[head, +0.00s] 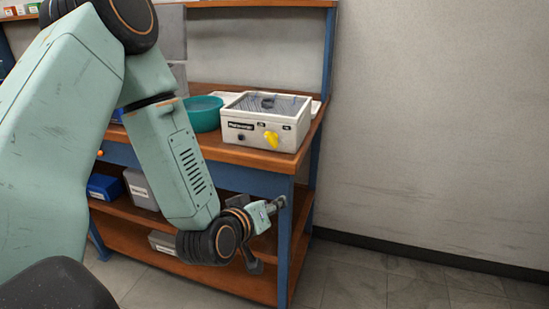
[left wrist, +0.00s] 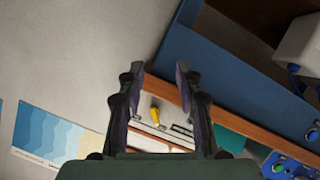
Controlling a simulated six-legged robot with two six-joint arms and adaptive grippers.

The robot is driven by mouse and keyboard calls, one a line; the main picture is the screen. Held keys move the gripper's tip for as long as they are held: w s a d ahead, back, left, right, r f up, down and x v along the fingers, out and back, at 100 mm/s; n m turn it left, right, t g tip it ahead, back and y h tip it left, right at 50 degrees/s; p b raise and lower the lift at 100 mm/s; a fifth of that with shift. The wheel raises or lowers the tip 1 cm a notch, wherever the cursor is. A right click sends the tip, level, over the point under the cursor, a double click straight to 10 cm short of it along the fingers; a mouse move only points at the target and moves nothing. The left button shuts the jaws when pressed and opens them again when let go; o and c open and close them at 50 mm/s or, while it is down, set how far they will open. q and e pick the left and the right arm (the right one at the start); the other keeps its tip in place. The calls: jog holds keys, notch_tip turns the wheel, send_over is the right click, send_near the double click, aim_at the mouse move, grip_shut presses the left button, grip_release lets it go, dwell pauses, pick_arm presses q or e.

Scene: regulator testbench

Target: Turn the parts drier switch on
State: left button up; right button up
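The parts drier is a white box (head: 285,112) with a grey top, standing on the workbench. Its yellow switch (head: 271,139) sits on the right part of its front face, beside a dark knob (head: 241,137) and a black label. My left gripper (head: 268,225) is below and in front of the drier, by the bench's right front leg, apart from the switch. In the left wrist view my left gripper (left wrist: 161,75) has its fingers spread with nothing held. The yellow switch (left wrist: 155,113) shows between the fingers, farther off. My right gripper is not in view.
A teal bowl (head: 202,113) stands left of the drier. The wooden workbench top (head: 240,156) has a blue frame (head: 286,243) and lower shelves with a blue bin (head: 104,187) and grey boxes. The floor right of the bench is clear. A wavy blue poster (left wrist: 55,133) shows in the wrist view.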

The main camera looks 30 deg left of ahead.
aim_at(269, 141)
pick_arm(q)
jog(key=w+a+r+n+t+y+b, duration=0.25)
jog(key=a+r+n+t, duration=0.2)
jog(key=r, duration=0.45)
jog(key=shift+m+g+y, duration=0.25)
jog(key=shift+m, duration=0.1)
jog(key=x, duration=0.8)
jog(key=shift+w+a+b, duration=0.1)
jog(key=shift+a+b, duration=0.15)
jog(key=shift+b, duration=0.1)
jog(key=shift+c, duration=0.3)
grip_shut()
